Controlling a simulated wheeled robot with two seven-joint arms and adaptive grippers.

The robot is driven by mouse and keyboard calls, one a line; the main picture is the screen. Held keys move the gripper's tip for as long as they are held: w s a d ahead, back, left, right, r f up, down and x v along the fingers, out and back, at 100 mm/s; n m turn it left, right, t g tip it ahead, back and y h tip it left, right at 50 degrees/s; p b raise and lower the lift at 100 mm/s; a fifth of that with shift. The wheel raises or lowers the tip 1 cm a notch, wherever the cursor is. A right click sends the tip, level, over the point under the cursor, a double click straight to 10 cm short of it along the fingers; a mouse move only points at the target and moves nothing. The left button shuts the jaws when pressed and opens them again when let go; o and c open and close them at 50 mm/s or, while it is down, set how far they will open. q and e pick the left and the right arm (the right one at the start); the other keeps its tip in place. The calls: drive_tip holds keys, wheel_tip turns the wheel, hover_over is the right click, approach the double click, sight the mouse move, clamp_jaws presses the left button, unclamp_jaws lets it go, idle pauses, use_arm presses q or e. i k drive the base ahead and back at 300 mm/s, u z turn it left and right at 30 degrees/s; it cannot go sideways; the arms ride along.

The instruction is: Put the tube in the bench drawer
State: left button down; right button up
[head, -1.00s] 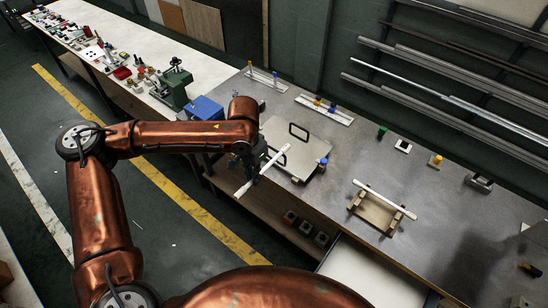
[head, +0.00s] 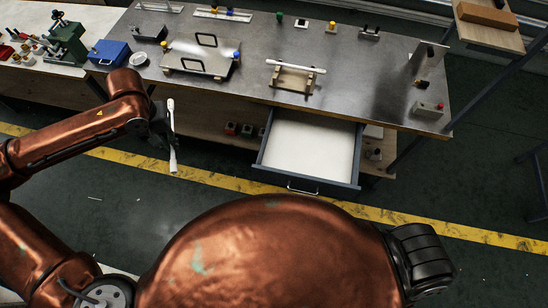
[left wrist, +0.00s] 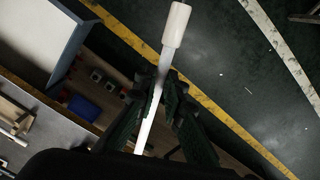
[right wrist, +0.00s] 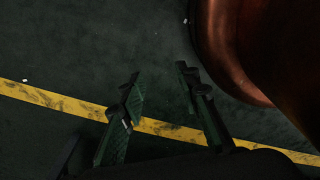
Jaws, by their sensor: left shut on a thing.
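My left gripper (head: 163,128) is shut on a white tube (head: 172,150) and holds it over the floor in front of the bench, left of the drawer. In the left wrist view the tube (left wrist: 172,30) runs between the fingers (left wrist: 165,98), with a thicker white end sticking out. The bench drawer (head: 308,150) is pulled out and its pale inside looks empty; part of it shows in the left wrist view (left wrist: 75,45). My right gripper (right wrist: 157,98) is open and empty above the floor in its wrist view.
A second white tube (head: 297,66) lies on a wooden rack on the bench. A metal plate with handles (head: 200,58), a blue box (head: 108,52) and a green machine (head: 66,40) stand further left. Small boxes (head: 240,130) sit on the lower shelf. The floor before the drawer is clear.

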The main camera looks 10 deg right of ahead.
sight(308, 148)
drive_tip(key=k, duration=0.2)
drive_tip(key=z, duration=1.85)
drive_tip(key=i, duration=0.95)
drive_tip(key=u, duration=1.05)
